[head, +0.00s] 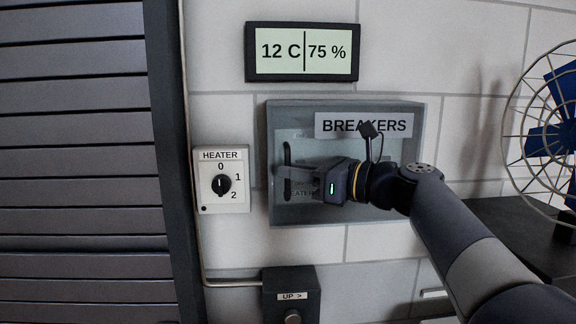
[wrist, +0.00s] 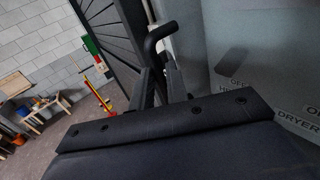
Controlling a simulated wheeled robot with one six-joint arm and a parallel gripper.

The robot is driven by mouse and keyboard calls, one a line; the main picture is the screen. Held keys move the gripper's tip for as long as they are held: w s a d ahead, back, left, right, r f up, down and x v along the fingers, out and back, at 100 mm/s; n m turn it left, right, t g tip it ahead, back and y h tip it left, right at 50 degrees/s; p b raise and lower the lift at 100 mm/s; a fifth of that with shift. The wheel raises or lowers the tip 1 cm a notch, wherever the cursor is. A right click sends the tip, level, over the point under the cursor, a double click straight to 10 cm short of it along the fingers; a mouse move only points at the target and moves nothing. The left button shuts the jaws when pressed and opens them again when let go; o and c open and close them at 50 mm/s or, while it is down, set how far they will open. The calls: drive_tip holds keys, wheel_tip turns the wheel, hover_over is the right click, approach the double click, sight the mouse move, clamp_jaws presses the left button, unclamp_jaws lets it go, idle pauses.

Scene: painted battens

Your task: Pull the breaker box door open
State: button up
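The grey breaker box (head: 413,148) is on the white wall, with a BREAKERS label across its upper part. Its door looks shut. A dark upright bar handle (head: 287,153) stands at the door's left side. My gripper (head: 290,180) is at the lower part of this handle, coming from the right and covering much of the door's lower middle. In the wrist view, the curved black handle (wrist: 159,34) runs down between the two fingers (wrist: 160,88). I cannot tell whether the fingers press on it. Labels reading OFF and DRYER show on the right.
A heater dial (head: 221,184) is left of the box, and a temperature display (head: 303,52) is above. A button box (head: 291,296) marked UP is below. A caged fan (head: 552,130) stands at right. A slatted shutter (head: 75,150) fills the left.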

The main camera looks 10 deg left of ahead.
drive_tip(key=shift+x, duration=0.95)
drive_tip(key=shift+c, duration=0.2)
clamp_jaws()
